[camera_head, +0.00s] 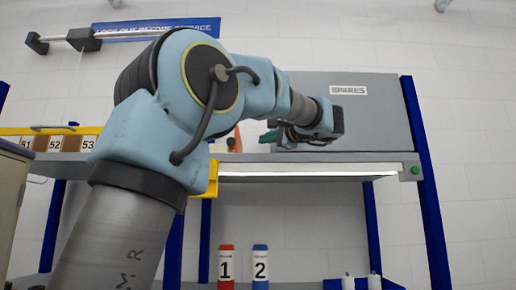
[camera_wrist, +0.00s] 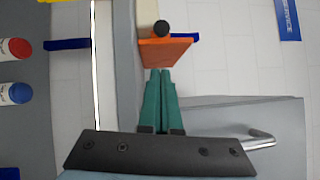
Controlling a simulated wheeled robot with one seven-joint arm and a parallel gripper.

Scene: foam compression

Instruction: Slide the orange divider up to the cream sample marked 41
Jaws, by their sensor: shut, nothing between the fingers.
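The orange divider (camera_head: 234,141) stands on the shelf in the head view, partly hidden by my arm. My gripper (camera_head: 268,137) has green fingers that point left toward the divider. In the wrist view my gripper (camera_wrist: 160,73) has its fingers together with nothing between them. The tips are very close to the divider's face; I cannot tell if they touch. No sample marked 41 can be made out in either view.
Samples marked 51, 52 and 53 (camera_head: 55,144) sit in a yellow-edged rack at the left. A grey cabinet labelled SPARES (camera_head: 375,115) stands behind my gripper. Red (camera_head: 227,266) and blue (camera_head: 260,266) canisters stand below the shelf.

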